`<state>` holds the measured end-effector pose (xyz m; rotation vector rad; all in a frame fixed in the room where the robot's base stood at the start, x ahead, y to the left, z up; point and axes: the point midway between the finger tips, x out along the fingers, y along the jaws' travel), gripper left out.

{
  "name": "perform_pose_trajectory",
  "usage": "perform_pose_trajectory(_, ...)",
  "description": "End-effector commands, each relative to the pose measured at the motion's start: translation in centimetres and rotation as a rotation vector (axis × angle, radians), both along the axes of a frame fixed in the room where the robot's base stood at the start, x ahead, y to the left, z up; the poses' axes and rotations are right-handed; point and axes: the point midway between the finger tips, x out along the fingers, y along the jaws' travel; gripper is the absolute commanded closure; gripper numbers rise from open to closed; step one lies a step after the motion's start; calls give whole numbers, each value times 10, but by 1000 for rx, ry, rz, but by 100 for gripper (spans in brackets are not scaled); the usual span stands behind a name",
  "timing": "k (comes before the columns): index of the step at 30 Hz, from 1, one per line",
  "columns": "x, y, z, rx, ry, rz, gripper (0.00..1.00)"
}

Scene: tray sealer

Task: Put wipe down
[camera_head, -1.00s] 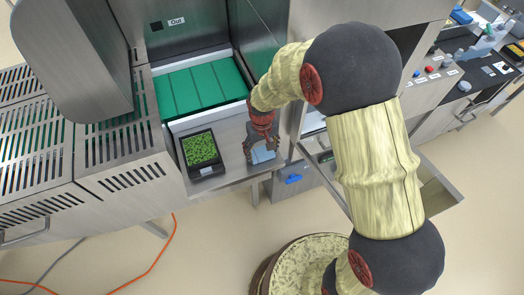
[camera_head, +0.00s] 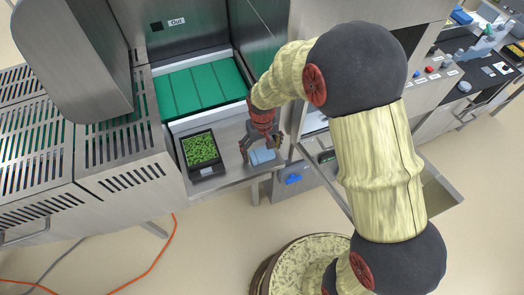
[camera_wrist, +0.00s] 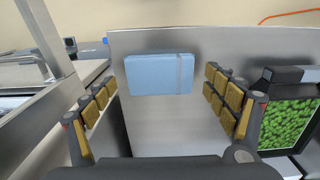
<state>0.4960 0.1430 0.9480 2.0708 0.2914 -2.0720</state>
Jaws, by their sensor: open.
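The wipe (camera_head: 262,157) is a light blue folded cloth lying on the steel shelf, near its front edge. In the wrist view the wipe (camera_wrist: 160,74) lies flat on the bare metal, ahead of the fingertips and between their lines. My gripper (camera_head: 262,155) is open just above the wipe. Its two fingers (camera_wrist: 168,100) stand wide apart in the wrist view, with a gap on each side of the wipe and nothing between the pads.
A black tray of green peas (camera_head: 202,152) stands on the shelf (camera_head: 228,132) just left of my gripper. Behind is a green conveyor belt (camera_head: 200,86). A blue-handled item (camera_head: 292,179) is at the right, below the shelf. An orange cable (camera_head: 150,262) lies on the floor.

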Motion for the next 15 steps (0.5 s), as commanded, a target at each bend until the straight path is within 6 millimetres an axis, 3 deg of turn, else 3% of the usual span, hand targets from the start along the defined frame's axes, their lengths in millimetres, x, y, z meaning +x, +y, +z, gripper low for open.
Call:
perform_pose_trajectory(9, 0, 0, 66, 1, -3, 0, 14)
perform_pose_trajectory(15, 0, 0, 96, 0, -1, 0, 14)
